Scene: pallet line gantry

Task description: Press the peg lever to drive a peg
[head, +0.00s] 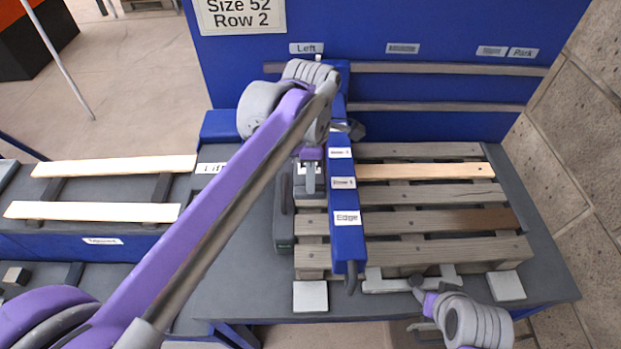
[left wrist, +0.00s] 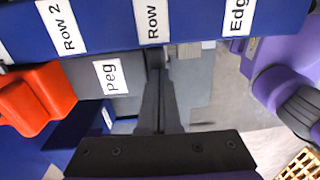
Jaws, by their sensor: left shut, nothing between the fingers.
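A grey housing with a "Peg" label (left wrist: 108,77) shows in the left wrist view, under the blue gantry beam (left wrist: 100,18). A red-orange handle-like part (left wrist: 38,100) is left of the label; I cannot tell for sure whether it is the peg lever. My left gripper (left wrist: 160,75) is shut and empty, its dark fingertips just right of the label; contact is unclear. In the head view the left gripper (head: 310,178) points down beside the beam (head: 347,245), and my arm hides the area behind it. My right gripper (head: 418,287) is at the pallet's front edge, its fingers unclear.
A wooden pallet (head: 440,222) lies on the grey table (head: 545,255) under the beam, with one pale board and one brown-ended board. A blue panel (head: 450,120) stands behind. Pale boards (head: 95,211) lie at left. A dark grey block (head: 284,225) sits beside the pallet.

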